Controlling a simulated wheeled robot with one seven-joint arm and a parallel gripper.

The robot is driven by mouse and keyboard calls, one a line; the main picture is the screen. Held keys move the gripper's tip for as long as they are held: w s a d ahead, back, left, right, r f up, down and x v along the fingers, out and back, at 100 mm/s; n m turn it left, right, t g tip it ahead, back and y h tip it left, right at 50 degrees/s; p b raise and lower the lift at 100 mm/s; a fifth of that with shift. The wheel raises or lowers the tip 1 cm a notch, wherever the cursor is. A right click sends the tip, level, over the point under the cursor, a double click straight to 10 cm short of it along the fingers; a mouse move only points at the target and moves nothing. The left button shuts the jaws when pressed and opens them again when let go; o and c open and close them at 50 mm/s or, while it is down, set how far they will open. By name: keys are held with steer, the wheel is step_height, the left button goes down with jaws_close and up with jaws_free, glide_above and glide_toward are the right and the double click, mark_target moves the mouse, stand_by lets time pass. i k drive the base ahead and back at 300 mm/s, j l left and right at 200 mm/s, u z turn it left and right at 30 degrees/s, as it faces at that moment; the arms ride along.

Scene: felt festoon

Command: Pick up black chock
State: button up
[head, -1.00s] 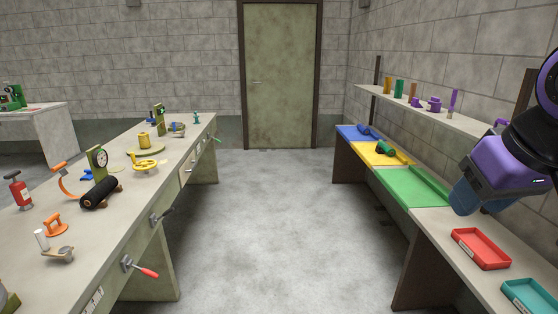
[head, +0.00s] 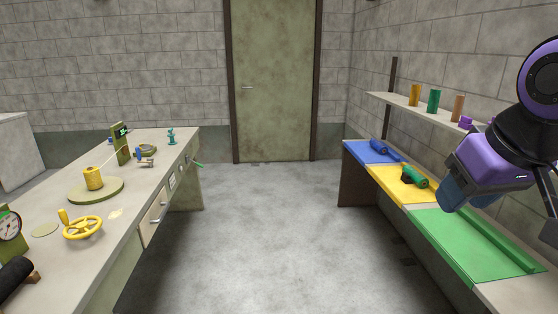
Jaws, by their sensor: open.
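I cannot pick out a black chock for certain in the head view. A black cylinder (head: 14,277) lies on brown wooden supports at the lower left, on the left bench, partly cut off by the picture edge. A dark part also shows on the green tool (head: 414,177) on the yellow mat. My gripper (head: 462,196), purple with blue fingers, is at the right, above the right bench and far from the black cylinder. It is open, and I see nothing in it.
The left bench (head: 115,212) carries a yellow handwheel (head: 82,228), a yellow cylinder on a round base and a dial gauge. The right bench has blue, yellow (head: 392,187) and green (head: 470,240) mats under a shelf (head: 420,111). The floor (head: 275,225) between them is clear.

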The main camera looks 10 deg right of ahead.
mark_target(405, 177)
steer(key=i+z, duration=0.15)
steer(key=i, duration=0.45)
steer(key=i+j+z, duration=0.15)
steer(key=i, duration=0.4)
steer(key=i+j+z, duration=0.15)
steer(key=i, duration=0.45)
steer(key=i+j+z, duration=0.45)
steer(key=i, duration=0.25)
steer(key=i+j+z, duration=0.5)
steer(key=i, duration=0.4)
